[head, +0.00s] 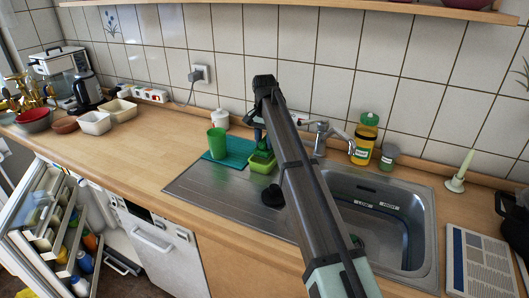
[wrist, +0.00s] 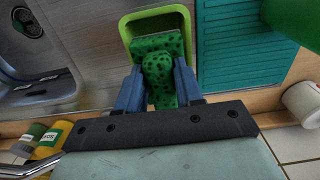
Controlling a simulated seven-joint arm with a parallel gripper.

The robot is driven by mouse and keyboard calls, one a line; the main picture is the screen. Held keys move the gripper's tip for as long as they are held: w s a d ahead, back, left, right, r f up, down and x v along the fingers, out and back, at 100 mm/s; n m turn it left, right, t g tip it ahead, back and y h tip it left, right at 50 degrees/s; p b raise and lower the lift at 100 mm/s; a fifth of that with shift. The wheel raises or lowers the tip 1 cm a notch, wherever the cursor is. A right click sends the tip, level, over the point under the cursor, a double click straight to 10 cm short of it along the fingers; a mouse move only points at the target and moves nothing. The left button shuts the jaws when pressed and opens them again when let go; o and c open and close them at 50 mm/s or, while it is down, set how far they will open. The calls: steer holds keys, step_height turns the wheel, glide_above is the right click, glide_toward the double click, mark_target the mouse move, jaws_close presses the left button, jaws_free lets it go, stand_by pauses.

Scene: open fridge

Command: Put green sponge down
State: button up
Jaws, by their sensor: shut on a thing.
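The green sponge (wrist: 162,88) with dark spots is between the two blue fingers of my gripper (wrist: 159,70) in the wrist view. My gripper is shut on it. The sponge's far part lies over the lime green holder (wrist: 127,32), within its rim as seen from the wrist. I cannot tell whether the sponge touches the holder's bottom. My arm hides part of the gripper there.
A teal mat (wrist: 240,45) lies right beside the holder in the wrist view, with a green cup (head: 217,142) on it. The faucet (head: 322,132), a yellow bottle (head: 365,138) and the sink basin (head: 405,222) are to the right. The drainboard (head: 215,192) is mostly clear.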

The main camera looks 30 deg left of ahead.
mark_target(264, 150)
steer(key=shift+f, duration=2.25)
steer(key=shift+f, duration=0.15)
steer(key=o, duration=0.8)
steer(key=shift+o, duration=0.2)
step_height(264, 150, up, 12)
steer(key=shift+r, duration=0.15)
steer(key=shift+d, duration=0.1)
